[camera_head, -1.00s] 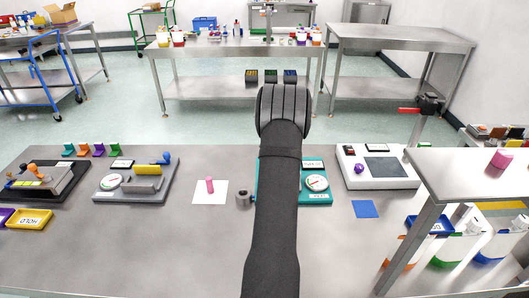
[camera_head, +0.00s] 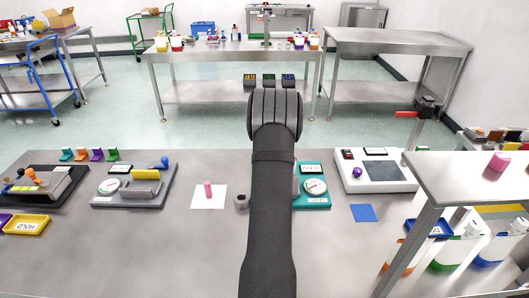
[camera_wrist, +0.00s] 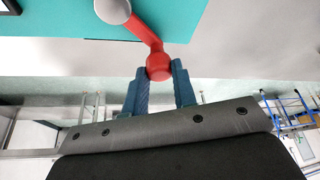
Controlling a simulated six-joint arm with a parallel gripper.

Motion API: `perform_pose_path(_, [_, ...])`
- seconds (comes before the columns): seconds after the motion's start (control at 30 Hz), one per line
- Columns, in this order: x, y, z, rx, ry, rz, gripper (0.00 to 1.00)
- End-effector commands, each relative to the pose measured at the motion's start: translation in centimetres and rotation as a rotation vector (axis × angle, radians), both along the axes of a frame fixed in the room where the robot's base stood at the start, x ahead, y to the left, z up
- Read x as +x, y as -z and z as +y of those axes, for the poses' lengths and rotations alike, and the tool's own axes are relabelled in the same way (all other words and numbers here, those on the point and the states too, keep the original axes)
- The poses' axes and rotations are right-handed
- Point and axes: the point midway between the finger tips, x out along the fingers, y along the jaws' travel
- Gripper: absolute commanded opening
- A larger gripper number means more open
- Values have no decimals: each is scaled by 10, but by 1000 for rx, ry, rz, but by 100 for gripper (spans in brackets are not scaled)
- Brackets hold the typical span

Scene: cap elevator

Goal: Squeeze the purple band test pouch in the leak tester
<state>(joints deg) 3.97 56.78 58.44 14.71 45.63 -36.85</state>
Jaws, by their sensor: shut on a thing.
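My gripper (camera_wrist: 160,75) is shut on the round end of a red lever (camera_wrist: 159,66) in the wrist view. The lever runs up to a grey round pivot (camera_wrist: 113,10) over a teal plate (camera_wrist: 72,32). In the head view my arm covers much of a teal-based device (camera_head: 318,170) with a dial gauge (camera_head: 314,188); the gripper is hidden there. A grey-based device with a gauge (camera_head: 108,186) and a yellow bar (camera_head: 146,174) stands to the left. A purple piece (camera_head: 97,155) stands in a row at the back left. I cannot make out a purple-banded pouch in the teal device.
A white pad with a pink cylinder (camera_head: 208,189) lies left of my arm. A white device with a grey plate (camera_head: 388,170) and a blue square (camera_head: 363,213) are to the right. A raised metal shelf (camera_head: 460,180) stands at the right edge.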

Motion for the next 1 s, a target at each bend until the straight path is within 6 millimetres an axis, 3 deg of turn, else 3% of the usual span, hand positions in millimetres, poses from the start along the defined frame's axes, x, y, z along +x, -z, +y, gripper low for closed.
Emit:
perform_pose_path(0.43, [10, 0, -12, -1, 259, 1, 0])
perform_pose_path(1.0, [11, 1, -15, -1, 311, 3, 0])
